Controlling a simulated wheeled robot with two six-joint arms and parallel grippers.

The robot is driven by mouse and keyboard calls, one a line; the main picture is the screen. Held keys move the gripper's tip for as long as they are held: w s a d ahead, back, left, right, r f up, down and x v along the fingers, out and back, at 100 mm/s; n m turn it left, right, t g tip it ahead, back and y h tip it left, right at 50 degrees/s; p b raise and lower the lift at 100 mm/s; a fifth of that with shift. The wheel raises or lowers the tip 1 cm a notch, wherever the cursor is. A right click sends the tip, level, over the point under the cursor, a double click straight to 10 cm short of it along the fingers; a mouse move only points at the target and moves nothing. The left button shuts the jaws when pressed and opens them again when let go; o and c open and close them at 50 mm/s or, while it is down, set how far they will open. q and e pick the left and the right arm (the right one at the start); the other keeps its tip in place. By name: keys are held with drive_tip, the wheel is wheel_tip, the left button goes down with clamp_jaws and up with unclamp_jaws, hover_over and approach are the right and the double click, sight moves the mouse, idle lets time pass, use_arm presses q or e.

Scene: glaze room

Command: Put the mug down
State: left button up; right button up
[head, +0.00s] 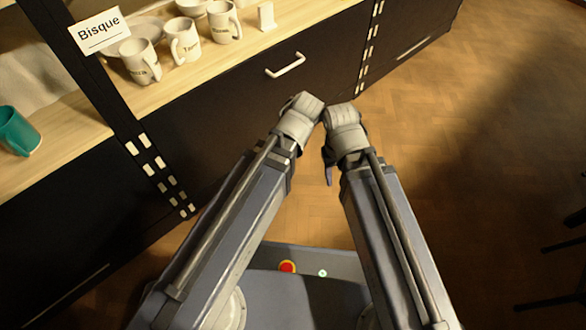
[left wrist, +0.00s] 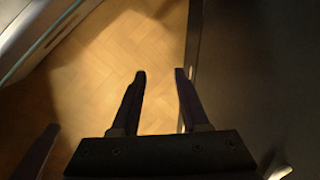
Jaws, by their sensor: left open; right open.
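Three white mugs stand on the wooden counter in the head view: one at the front left (head: 140,61), one in the middle (head: 183,41) and one to the right (head: 223,22). A teal mug (head: 19,132) is at the far left edge on the counter, beyond the dark post. I cannot tell which mug is meant. My left gripper (left wrist: 160,74) is open and empty in the left wrist view, with only floor between its fingers. My right gripper (head: 328,170) shows partly in the head view, open, apart from the mugs; no mug shows in it.
A "Bisque" sign (head: 98,31) stands at the counter's front edge beside the dark post. Bowls (head: 148,29) sit behind the mugs, and a small white card (head: 266,15) stands right of them. A dark drawer with a white handle (head: 285,65) is below. Wooden floor (head: 450,120) is open to the right.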

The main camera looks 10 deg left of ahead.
use_arm(q)
drive_tip(key=s+d+n+h, duration=0.1)
drive_tip(key=s+d+h, duration=0.1)
drive_tip(key=d, duration=0.1)
drive_tip(key=s+d+f+n, duration=0.1)
drive_tip(key=d, duration=0.1)
drive_tip(key=shift+n+g+h, duration=0.3)
drive_tip(key=shift+h, duration=0.1)
wheel_tip(320, 180, up, 48)
drive_tip(key=p, duration=4.7)
drive_tip(key=shift+f+p, duration=0.15)
drive_tip(key=shift+p, duration=0.25)
drive_tip(key=shift+o, duration=0.2)
drive_tip(key=shift+s, duration=0.1)
